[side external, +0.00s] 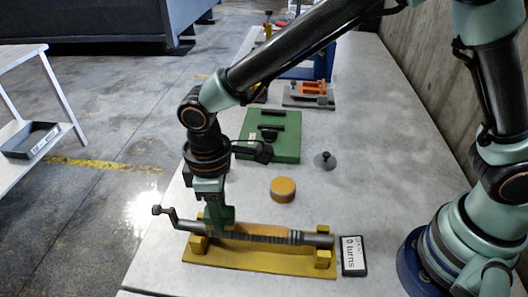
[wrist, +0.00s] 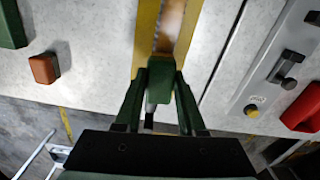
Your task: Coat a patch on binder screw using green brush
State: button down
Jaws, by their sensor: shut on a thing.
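My gripper (side external: 209,197) points down over the left part of the binder screw (side external: 265,237). It is shut on the green brush (side external: 222,214), whose lower end is close to the screw's rod; contact is unclear. The screw is a grey rod with a crank at its left end, lying along a yellow base (side external: 262,262). In the wrist view, my gripper (wrist: 160,78) holds the green brush (wrist: 160,88) between its fingers, above the yellow base (wrist: 146,30) and its brown strip. The bristles are hidden there.
A round orange-topped tin (side external: 283,189) stands behind the screw. A small display reading 0 turns (side external: 353,255) is at its right end. A green block (side external: 270,137), a grey knobbed disc (side external: 324,160) and an orange fixture (side external: 312,88) lie farther back. The table's left edge is near.

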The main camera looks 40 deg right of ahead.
jog(key=shift+r, duration=3.8)
